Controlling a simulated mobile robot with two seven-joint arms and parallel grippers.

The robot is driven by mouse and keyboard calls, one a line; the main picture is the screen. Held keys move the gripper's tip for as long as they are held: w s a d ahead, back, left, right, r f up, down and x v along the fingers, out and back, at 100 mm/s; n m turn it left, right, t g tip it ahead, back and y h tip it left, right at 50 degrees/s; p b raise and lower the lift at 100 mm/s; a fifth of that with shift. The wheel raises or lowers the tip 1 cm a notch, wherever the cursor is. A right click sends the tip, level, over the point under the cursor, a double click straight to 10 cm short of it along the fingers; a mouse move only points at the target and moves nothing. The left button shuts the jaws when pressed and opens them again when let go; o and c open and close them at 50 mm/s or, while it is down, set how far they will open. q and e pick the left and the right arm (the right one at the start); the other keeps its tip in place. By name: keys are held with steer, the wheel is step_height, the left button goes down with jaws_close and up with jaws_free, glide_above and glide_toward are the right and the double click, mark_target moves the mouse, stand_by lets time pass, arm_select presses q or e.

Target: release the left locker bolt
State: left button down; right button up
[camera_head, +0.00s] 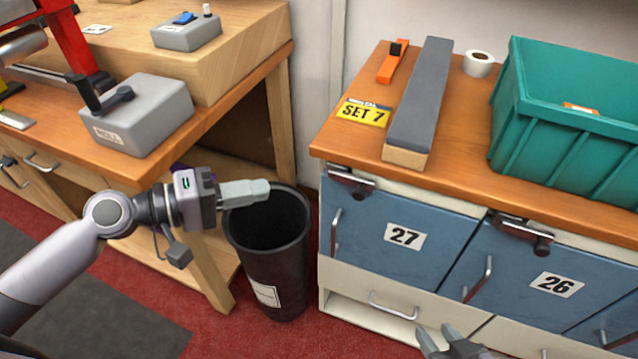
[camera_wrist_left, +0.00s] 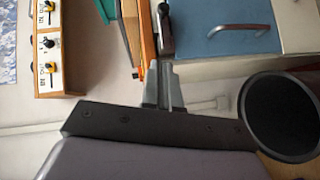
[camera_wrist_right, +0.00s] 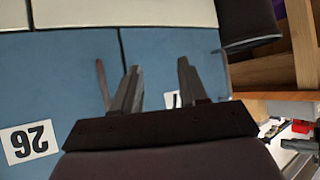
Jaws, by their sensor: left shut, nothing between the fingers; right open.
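The left locker door (camera_head: 375,225), labelled 27, is blue and shut. Its dark bolt (camera_head: 352,182) lies along the door's top left edge, and it also shows in the left wrist view (camera_wrist_left: 165,30). My left gripper (camera_head: 268,188) is shut and empty, left of the bolt and apart from it, over the waste bin. Its shut fingers (camera_wrist_left: 164,75) point towards the bolt in the left wrist view. My right gripper (camera_head: 440,335) is open and empty, low in front of the lockers. Its spread fingers (camera_wrist_right: 159,67) face the blue doors in the right wrist view.
A black bin (camera_head: 270,265) stands between the workbench and the lockers. Locker 26 (camera_head: 530,265) with its own bolt (camera_head: 522,230) is to the right. On top are a grey-topped block (camera_head: 420,100), an orange tool (camera_head: 392,65), a tape roll (camera_head: 478,62) and a green crate (camera_head: 560,130).

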arm_select(q)
steer(key=shift+d, duration=0.1)
arm_select(e)
steer(key=shift+s+f, duration=0.2)
steer(key=shift+s, duration=0.1)
arm_select(q)
steer(key=p, duration=0.3)
glide_toward(359, 188)
steer(key=w+d+f, duration=0.2)
steer(key=w+d, duration=0.2)
steer(key=shift+s+d, duration=0.2)
steer(key=shift+s, duration=0.05)
arm_select(e)
steer(key=shift+s+d+r, duration=0.1)
steer(key=shift+d+r, duration=0.1)
steer(key=shift+r, duration=0.25)
steer(key=shift+s+d+r, duration=0.1)
steer(key=shift+d+r, duration=0.05)
steer(key=shift+r, duration=0.3)
arm_select(q)
steer(key=shift+d, duration=0.1)
arm_select(e)
steer(key=shift+r, duration=0.1)
